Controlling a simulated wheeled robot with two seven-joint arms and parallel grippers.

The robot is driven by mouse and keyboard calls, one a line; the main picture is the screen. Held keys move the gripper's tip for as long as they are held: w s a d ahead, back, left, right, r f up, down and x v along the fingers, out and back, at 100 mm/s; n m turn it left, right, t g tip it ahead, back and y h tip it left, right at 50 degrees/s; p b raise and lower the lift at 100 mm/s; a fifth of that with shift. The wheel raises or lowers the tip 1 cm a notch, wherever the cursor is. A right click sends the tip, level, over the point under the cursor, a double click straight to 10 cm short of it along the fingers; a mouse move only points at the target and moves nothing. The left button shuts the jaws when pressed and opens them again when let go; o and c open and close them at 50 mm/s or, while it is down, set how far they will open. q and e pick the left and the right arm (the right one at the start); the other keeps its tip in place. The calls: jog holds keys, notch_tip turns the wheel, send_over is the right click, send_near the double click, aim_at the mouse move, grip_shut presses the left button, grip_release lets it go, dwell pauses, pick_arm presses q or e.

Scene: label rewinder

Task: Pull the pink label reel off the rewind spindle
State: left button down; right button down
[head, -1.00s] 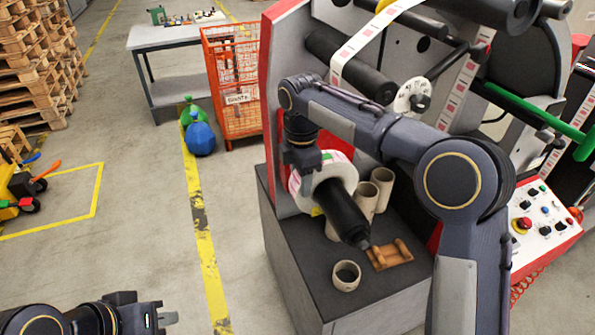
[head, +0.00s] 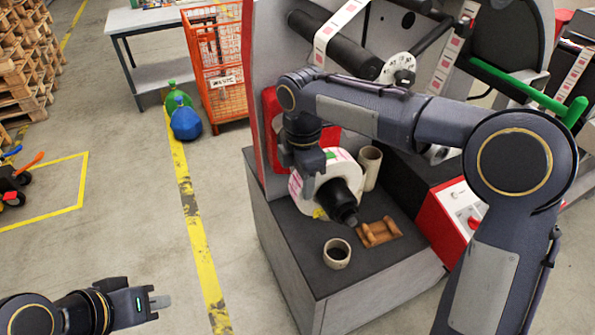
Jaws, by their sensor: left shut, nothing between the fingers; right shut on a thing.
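The label reel (head: 345,165), white with pink and green marks, sits around the black rewind spindle (head: 341,205), whose free end sticks out in front of it. My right gripper (head: 312,170) comes down from above at the reel's upper left and is shut on it; its fingertips are hard to make out against the reel. My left gripper (head: 160,302) is shut and empty at the lower left, over the floor and far from the machine.
A wooden cradle (head: 380,233) and a cardboard core (head: 337,254) rest on the dark machine top (head: 300,255); another core (head: 370,168) stands behind the reel. My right arm crosses before the machine. A red control panel (head: 455,215) is at right. Open floor lies left.

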jog(key=s+d+b, duration=0.4)
jog(key=s+b, duration=0.1)
jog(key=s, duration=0.6)
jog(key=s+d+b, duration=0.4)
jog(key=s+b, duration=0.1)
jog(key=s, duration=0.6)
dwell(1.2)
dwell(0.4)
